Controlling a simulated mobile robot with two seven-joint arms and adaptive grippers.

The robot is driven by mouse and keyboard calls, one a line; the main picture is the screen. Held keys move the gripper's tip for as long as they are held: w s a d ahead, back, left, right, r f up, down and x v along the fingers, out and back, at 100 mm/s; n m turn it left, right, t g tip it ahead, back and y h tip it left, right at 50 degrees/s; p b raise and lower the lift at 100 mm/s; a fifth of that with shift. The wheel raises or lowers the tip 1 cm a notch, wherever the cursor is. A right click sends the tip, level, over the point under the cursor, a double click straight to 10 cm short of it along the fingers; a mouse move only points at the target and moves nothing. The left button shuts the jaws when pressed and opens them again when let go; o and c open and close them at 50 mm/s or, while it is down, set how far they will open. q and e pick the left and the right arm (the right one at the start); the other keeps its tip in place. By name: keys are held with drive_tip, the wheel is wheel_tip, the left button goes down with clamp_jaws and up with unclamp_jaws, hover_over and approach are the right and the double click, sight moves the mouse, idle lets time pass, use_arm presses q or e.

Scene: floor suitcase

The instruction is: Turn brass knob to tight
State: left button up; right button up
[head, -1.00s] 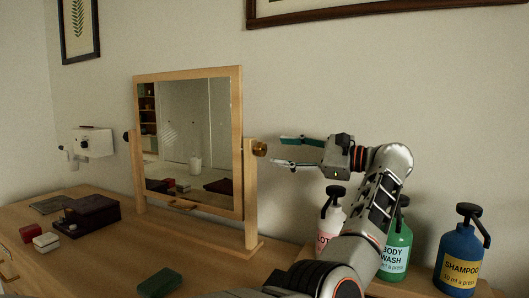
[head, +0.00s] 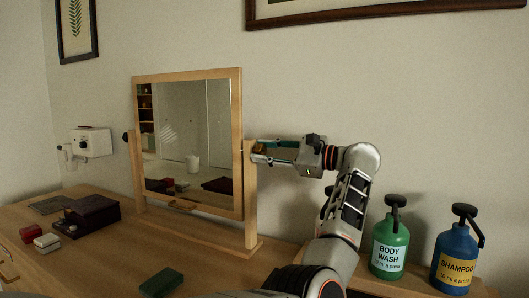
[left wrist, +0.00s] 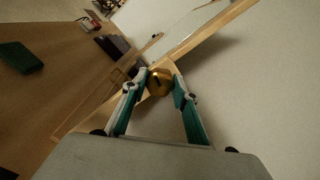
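The brass knob (left wrist: 159,83) sits on the right post of a wooden-framed tilting mirror (head: 190,140). My left gripper (head: 262,152) reaches in from the right at knob height, its two green-padded fingers on opposite sides of the knob. In the head view the fingers largely hide the knob. In the left wrist view the knob lies between the fingertips, which look closed on it, with a dark slot or mark on its face. My right gripper is not in view.
A green body wash bottle (head: 390,248) and a blue shampoo bottle (head: 456,255) stand at the right, near my arm. A dark box (head: 93,213) and small red and white boxes lie at the left. A green block (head: 161,282) lies in front.

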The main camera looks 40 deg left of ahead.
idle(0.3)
use_arm(q)
drive_tip(key=m+p, duration=0.1)
drive_tip(key=m, duration=0.5)
drive_tip(key=shift+r+m, duration=0.15)
drive_tip(key=shift+m, duration=0.25)
drive_tip(key=m+p, duration=0.1)
drive_tip(key=m, duration=0.2)
drive_tip(key=shift+m+p, duration=0.45)
drive_tip(key=shift+m, duration=1.55)
drive_tip(key=o, duration=1.1)
drive_tip(key=shift+d, duration=0.1)
drive_tip(key=v, duration=0.7)
drive_tip(key=shift+d, duration=0.15)
